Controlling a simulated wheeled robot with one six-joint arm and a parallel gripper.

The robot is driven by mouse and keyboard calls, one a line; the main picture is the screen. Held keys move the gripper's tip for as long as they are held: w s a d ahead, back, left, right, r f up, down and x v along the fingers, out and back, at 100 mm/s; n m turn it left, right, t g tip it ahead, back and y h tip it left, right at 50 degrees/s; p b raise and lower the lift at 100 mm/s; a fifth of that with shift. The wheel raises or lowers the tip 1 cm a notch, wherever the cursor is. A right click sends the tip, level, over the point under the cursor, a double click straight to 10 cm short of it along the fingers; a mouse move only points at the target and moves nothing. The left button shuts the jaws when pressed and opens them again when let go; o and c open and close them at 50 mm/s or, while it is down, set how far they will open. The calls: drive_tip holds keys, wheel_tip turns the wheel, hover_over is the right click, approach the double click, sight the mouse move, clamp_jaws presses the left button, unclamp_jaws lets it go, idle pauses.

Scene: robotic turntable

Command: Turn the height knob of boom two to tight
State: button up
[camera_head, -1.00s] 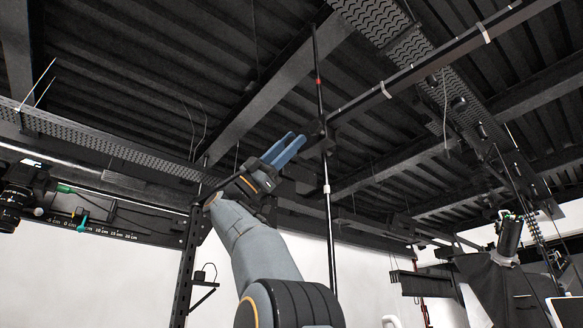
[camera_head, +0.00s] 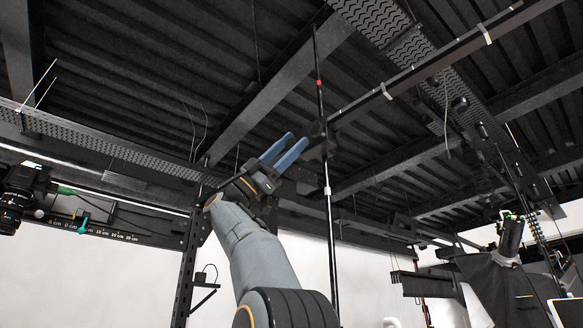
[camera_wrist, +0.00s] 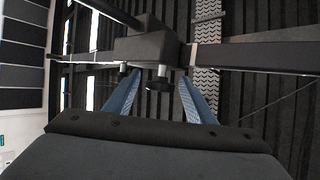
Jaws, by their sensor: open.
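A dark boom (camera_head: 430,68) runs from a clamp block (camera_head: 318,130) on a thin upright pole (camera_head: 327,215) up to the right. In the wrist view the clamp block (camera_wrist: 146,46) is a dark box with a round black knob (camera_wrist: 158,84) on a short stem facing me. A smaller knob (camera_wrist: 123,68) shows to its left. My gripper (camera_head: 298,139) is open with blue fingers beside the clamp. In the wrist view my gripper (camera_wrist: 160,80) has one finger on each side of the round knob, with visible gaps. The knob's tightness cannot be told.
The dark ribbed ceiling and its beams (camera_head: 270,90) are behind the arm. A perforated cable tray (camera_head: 110,150) runs at the left. A camera on a scaled rail (camera_head: 100,228) is at the lower left. Black equipment (camera_head: 505,260) stands at the lower right.

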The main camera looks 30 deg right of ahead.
drive_tip(key=shift+w+a+f, duration=0.1)
drive_tip(key=b+v, duration=0.2)
drive_tip(key=v, duration=0.5)
drive_tip(key=shift+a+f, duration=0.15)
drive_tip(key=shift+f, duration=0.05)
drive_tip(key=shift+w, duration=0.2)
